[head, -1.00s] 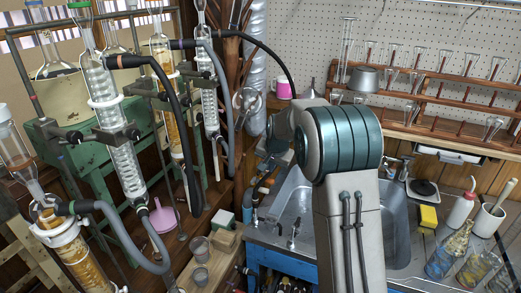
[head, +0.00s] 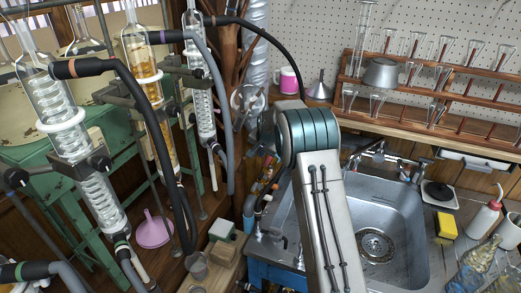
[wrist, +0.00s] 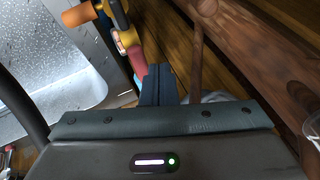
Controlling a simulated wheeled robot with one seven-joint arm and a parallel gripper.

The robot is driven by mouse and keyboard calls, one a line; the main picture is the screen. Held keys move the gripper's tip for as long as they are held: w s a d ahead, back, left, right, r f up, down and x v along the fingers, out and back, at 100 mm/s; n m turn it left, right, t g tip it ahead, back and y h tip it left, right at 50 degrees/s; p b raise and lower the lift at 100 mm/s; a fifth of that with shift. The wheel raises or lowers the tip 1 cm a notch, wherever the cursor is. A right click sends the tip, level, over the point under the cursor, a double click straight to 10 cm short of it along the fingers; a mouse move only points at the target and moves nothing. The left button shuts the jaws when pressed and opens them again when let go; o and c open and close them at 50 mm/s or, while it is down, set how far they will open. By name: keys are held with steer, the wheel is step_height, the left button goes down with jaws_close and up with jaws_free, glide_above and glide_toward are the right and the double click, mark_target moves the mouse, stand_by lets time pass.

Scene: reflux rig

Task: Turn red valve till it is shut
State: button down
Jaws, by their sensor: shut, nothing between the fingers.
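In the wrist view, a red part (wrist: 137,58), which looks like the red valve's handle, sits on a yellow-brass fitting (wrist: 123,36) just beyond my fingers. My gripper (wrist: 160,70) is shut and empty, its dark fingertips close to the right of the red part. I cannot tell whether they touch it. The lower end of the red part is partly hidden by the fingers. In the head view my own arm hides the gripper, and I cannot pick out the red valve there.
An orange knob (wrist: 78,14) stands left of the fitting, beside the wet metal sink (wrist: 40,60). A wooden beam (wrist: 265,55) runs close on the right. In the head view, glassware with black hoses (head: 150,90) fills the left, and the sink (head: 405,225) lies right.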

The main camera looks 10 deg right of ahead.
mark_target(268, 163)
steer(key=shift+b+x, duration=0.6)
steer(key=shift+x, duration=2.65)
steer(key=shift+s+d+f, duration=0.1)
steer(key=shift+d+f, duration=0.05)
steer(key=shift+d, duration=0.05)
steer(key=shift+s+d, duration=0.5)
steer(key=shift+d, duration=0.05)
steer(key=shift+s+d+p, duration=0.3)
steer(key=shift+s+d, duration=0.2)
steer(key=shift+d, duration=0.35)
steer(key=shift+s+d+p, duration=0.3)
steer(key=shift+d+p, duration=0.05)
steer(key=shift+d, duration=0.95)
steer(key=d+r, duration=0.4)
steer(key=d, duration=0.1)
steer(key=shift+w+r, duration=0.3)
steer(key=shift+w, duration=0.2)
